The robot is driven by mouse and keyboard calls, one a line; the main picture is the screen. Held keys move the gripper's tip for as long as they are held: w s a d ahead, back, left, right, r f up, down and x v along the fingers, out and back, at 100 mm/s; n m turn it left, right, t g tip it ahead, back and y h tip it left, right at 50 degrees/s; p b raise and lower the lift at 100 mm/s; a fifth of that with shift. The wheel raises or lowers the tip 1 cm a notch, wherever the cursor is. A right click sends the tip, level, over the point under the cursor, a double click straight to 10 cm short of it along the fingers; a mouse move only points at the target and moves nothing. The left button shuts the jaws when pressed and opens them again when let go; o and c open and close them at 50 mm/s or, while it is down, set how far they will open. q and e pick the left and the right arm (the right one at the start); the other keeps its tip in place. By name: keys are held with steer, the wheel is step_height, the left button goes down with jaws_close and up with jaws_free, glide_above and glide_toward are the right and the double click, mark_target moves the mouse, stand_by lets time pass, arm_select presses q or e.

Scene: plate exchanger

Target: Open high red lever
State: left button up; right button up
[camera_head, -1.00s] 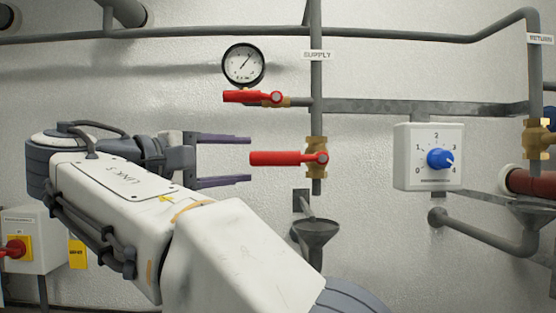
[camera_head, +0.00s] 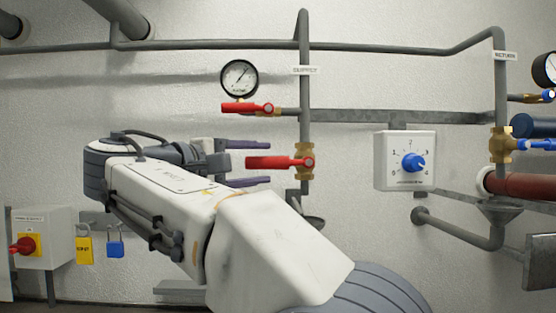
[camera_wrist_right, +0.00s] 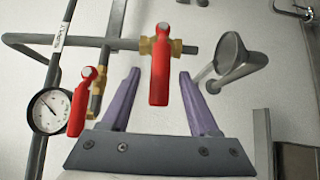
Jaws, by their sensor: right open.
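The high red lever (camera_head: 247,108) points left just below the gauge, lying along its short horizontal branch pipe. It also shows in the right wrist view (camera_wrist_right: 82,100), left of the fingers. A lower red lever (camera_head: 280,162) points left across the vertical supply pipe on a brass valve. My right gripper (camera_head: 268,163) is open, its purple fingers above and below the lower lever's end in the head view. In the right wrist view, that lever (camera_wrist_right: 158,75) appears between the two fingertips (camera_wrist_right: 160,73); contact cannot be told. My left gripper is out of view.
A pressure gauge (camera_head: 239,78) hangs above the high lever. A grey funnel (camera_wrist_right: 230,55) stands near the fingers in the wrist view. A dial box (camera_head: 404,160) is right of the supply pipe. A switch box (camera_head: 42,238) and padlocks are at lower left.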

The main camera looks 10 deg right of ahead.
mark_target(276, 163)
steer(key=p+x, duration=0.1)
steer(key=x, duration=0.4)
jaws_close()
stand_by(1.4)
